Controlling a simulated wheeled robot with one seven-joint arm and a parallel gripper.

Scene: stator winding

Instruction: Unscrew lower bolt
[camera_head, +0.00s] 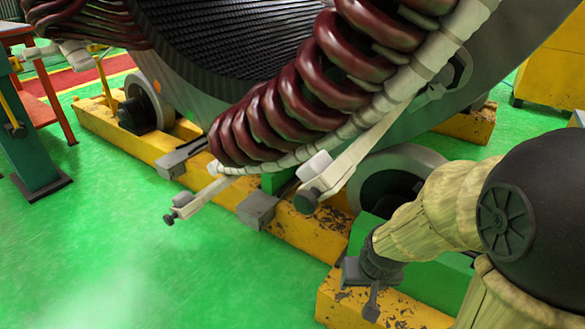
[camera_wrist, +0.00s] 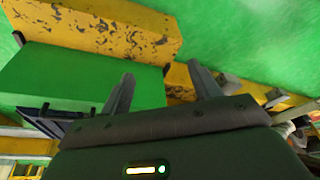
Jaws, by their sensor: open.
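A stator with dark red coils (camera_head: 285,110) stands in the head view. Two pale brackets end in dark round bolt-like heads: one lower left (camera_head: 169,219), one nearer the middle (camera_head: 306,202). I cannot tell for sure which is the lower bolt. My gripper (camera_head: 359,291) is to the right of and below both heads, apart from them, over the yellow beam. In the wrist view my gripper (camera_wrist: 161,72) has its two fingers spread with nothing between them. Neither bolt head is clear in the wrist view; small pale parts (camera_wrist: 286,129) show at its right edge.
A worn yellow beam (camera_head: 120,139) with grey blocks (camera_head: 257,208) runs under the stator, which rests on rollers (camera_head: 395,172). A green block (camera_wrist: 75,72) lies by the beam behind my gripper. Green floor is free at the lower left. A red-and-green stand (camera_head: 40,150) is at far left.

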